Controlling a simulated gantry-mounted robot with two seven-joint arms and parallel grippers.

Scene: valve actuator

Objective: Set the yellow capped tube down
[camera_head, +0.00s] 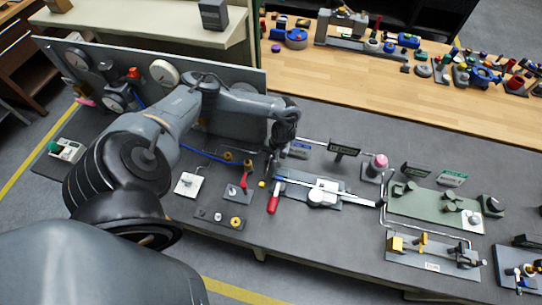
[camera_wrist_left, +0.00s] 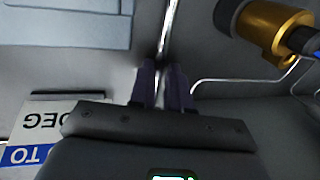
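My left gripper (camera_head: 273,165) reaches down over the middle of the bench, beside the blue-and-white sign. In the left wrist view its two dark fingers (camera_wrist_left: 162,85) are close together with a narrow gap. I cannot tell whether anything is held between them. I cannot clearly make out the yellow capped tube. A small yellow piece (camera_head: 262,184) shows just below the gripper, but I cannot tell whether it is the tube's cap, or whether it is held or resting on the bench. My right gripper is not in view.
A valve with a red lever (camera_head: 246,178) stands left of the gripper. A plate with a red-handled tool (camera_head: 273,203) lies in front. A brass fitting (camera_wrist_left: 270,25) and a sign (camera_wrist_left: 50,120) flank the fingers in the left wrist view. A green fixture plate (camera_head: 430,207) is at right.

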